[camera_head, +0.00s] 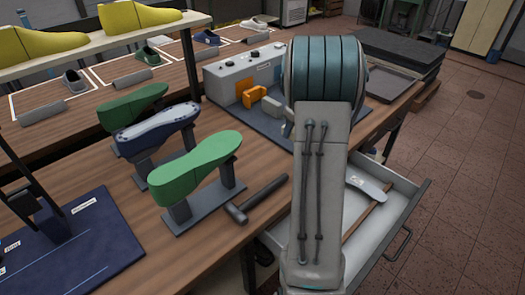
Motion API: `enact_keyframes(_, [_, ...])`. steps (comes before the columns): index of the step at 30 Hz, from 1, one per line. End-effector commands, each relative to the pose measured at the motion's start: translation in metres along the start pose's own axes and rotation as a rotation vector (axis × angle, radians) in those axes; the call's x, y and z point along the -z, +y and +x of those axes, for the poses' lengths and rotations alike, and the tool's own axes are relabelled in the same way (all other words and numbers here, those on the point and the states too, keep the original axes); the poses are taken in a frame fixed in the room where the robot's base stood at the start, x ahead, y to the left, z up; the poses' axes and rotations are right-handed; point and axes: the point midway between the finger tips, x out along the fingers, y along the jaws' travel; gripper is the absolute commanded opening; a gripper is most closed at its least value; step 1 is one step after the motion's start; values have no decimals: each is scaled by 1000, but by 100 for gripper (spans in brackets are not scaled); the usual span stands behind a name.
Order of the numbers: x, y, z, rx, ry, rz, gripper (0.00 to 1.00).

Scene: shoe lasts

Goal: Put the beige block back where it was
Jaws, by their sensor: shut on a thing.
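I cannot make out a beige block in the head view. My own grey arm with its teal-banded joint fills the middle right and hides what lies behind it. My gripper does not show; whether it holds anything cannot be seen. Behind the arm stands a grey control box (232,75) on a dark blue base plate (262,128), with an orange part (254,97) in front of it. Green shoe lasts (197,165) and a grey-and-navy one (157,129) stand on posts on the wooden bench (128,200).
A dark bar tool (258,199) lies near the bench edge. Yellow lasts (138,17) stand on a shelf at upper left. Dark sheets (400,50) are stacked behind; brick-tiled floor is clear at right.

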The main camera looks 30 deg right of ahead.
Motion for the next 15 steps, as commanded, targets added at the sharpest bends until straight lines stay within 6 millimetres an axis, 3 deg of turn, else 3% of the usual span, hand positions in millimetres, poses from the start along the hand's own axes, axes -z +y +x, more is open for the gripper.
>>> enact_keyframes(9, [-53, 31, 58, -4, 2, -6, 20])
enact_keyframes(15, [-72, 42, 80, -2, 0, -4, 20])
